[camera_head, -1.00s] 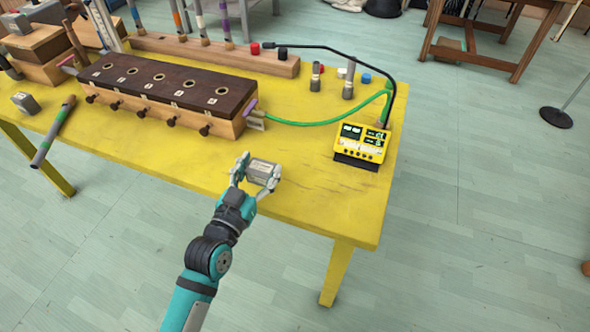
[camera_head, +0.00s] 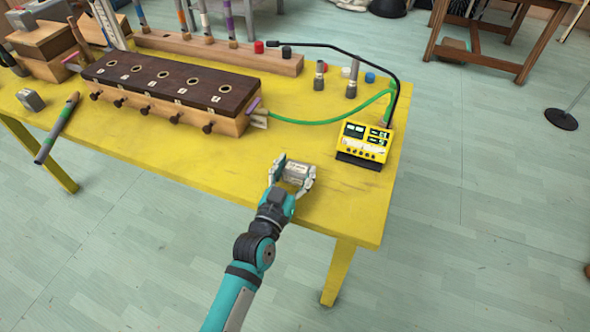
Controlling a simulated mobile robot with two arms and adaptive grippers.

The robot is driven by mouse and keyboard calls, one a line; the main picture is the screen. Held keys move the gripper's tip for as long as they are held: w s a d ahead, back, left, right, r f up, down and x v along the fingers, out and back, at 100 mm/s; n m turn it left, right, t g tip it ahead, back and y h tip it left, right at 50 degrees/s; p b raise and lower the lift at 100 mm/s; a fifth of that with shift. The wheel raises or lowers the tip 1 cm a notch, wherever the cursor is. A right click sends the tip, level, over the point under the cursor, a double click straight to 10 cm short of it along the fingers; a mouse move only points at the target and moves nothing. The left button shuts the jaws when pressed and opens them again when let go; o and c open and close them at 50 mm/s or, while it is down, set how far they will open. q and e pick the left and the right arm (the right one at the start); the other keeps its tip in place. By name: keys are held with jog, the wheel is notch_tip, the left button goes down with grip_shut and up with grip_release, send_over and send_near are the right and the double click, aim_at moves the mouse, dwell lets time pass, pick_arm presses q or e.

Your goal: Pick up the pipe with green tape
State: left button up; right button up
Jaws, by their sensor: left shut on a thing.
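My left gripper (camera_head: 293,171) is shut on a small grey metal block (camera_head: 297,174) near the table's front edge, well to the right of the pipe. Whether the block touches the tabletop I cannot tell. My right gripper is not in view.
A yellow electronic unit (camera_head: 366,142) with cables stands at the right. Another grey block (camera_head: 31,100) lies left of the pipe. Bare tabletop surrounds my gripper.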

pick_arm(q)
jog(key=shift+f, duration=0.1)
jog(key=o, duration=1.4)
jog(key=shift+s+a, duration=0.1)
jog(key=shift+s, duration=0.05)
jog(key=v, duration=1.1)
jog(key=shift+s, duration=0.35)
